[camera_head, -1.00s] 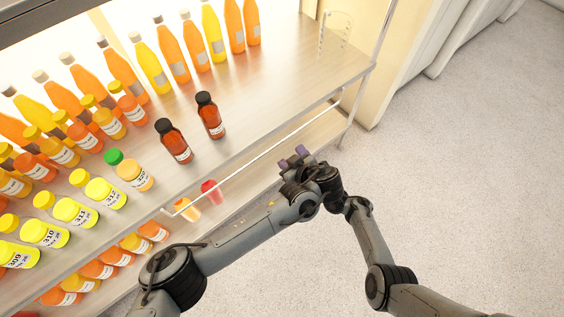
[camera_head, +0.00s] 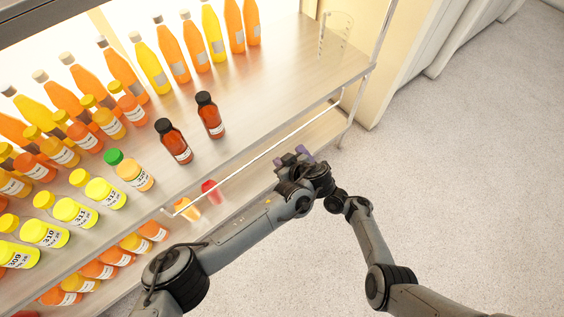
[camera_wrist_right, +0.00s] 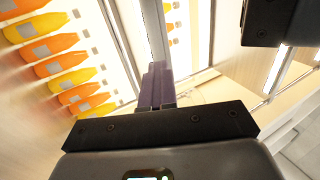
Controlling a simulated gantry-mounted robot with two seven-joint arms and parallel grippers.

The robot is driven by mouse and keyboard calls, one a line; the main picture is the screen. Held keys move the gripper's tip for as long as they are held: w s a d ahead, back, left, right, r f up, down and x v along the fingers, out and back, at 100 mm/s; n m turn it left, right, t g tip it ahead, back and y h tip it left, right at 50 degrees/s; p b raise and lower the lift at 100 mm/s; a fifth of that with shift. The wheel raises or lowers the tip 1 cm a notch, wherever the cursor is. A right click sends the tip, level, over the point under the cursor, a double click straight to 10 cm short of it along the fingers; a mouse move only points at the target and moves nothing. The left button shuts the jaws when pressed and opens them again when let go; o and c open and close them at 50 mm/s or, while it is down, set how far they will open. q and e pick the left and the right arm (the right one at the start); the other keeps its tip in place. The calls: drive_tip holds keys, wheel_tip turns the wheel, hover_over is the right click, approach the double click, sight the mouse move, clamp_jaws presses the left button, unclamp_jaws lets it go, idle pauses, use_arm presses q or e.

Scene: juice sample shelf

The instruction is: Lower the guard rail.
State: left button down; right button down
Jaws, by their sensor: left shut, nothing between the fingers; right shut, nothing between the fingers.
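The guard rail (camera_head: 258,157) is a thin pale bar along the shelf's front, running diagonally below the front edge of the main shelf board. My left gripper (camera_head: 285,160) and right gripper (camera_head: 305,152) are close together beside the rail, on its aisle side, near its middle. Their purple fingertips are small and partly overlap the arms, so contact with the rail cannot be told. The right gripper (camera_wrist_right: 156,85) shows shut and empty in the right wrist view, its purple fingers together. A dark block at that view's upper right is probably part of my left gripper.
The shelf board (camera_head: 290,85) holds tall juice bottles at the back, small capped bottles at left and two dark-capped brown bottles (camera_head: 174,141). A clear beaker (camera_head: 334,36) stands at the far end. A red cup (camera_head: 211,192) sits below. The floor (camera_head: 470,170) at right is clear.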

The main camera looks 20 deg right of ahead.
drive_tip(key=c, duration=1.2)
unclamp_jaws()
